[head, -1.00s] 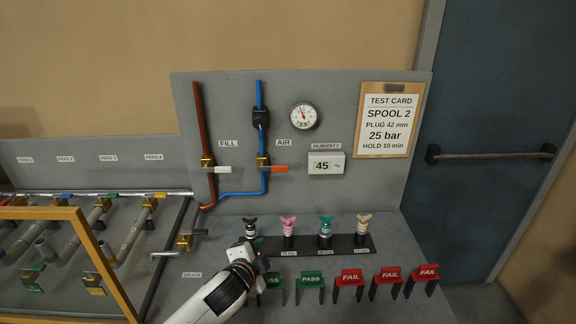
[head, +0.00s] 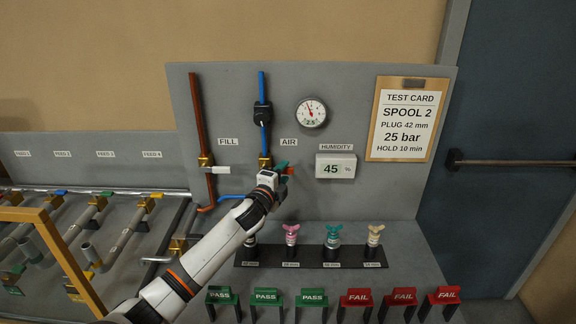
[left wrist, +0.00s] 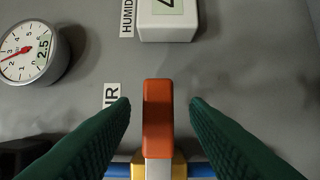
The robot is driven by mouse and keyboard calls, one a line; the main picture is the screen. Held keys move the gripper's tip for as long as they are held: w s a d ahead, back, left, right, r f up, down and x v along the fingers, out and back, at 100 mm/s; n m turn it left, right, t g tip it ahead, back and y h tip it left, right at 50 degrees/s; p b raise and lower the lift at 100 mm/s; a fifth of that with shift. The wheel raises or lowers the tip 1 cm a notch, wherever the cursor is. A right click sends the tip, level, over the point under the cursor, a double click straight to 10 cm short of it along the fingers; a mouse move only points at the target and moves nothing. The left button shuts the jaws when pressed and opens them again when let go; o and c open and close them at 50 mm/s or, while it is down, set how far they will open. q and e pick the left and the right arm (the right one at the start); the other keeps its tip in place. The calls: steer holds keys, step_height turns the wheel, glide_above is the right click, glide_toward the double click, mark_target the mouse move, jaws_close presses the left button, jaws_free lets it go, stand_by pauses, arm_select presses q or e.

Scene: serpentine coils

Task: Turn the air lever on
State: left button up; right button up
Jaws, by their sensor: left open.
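The air lever (left wrist: 158,118) has an orange handle on a brass valve, which sits on the blue pipe (head: 262,88) beside the AIR label (head: 289,142). In the left wrist view the handle stands between the two green fingers of my left gripper (left wrist: 160,105), with a gap on each side. The gripper is open around it. In the head view my left gripper (head: 283,168) is at the valve and hides most of the lever. My right gripper is not in view.
The fill lever (head: 217,170) is to the left on the copper pipe (head: 196,115). A gauge (head: 311,113) and humidity display (head: 335,166) are on the panel to the right. Plugs (head: 332,237) and PASS and FAIL tags (head: 357,298) stand on the bench below.

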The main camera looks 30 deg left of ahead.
mark_target(284, 172)
arm_select(q)
steer(key=w, duration=0.3)
steer(key=shift+a+r, duration=0.1)
steer(key=shift+a, duration=0.15)
steer(key=shift+w, duration=0.35)
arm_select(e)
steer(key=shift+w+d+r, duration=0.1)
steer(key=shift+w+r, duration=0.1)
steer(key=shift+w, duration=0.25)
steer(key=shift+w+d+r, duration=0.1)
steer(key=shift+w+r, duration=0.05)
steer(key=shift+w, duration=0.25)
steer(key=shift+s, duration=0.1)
arm_select(q)
jaws_close()
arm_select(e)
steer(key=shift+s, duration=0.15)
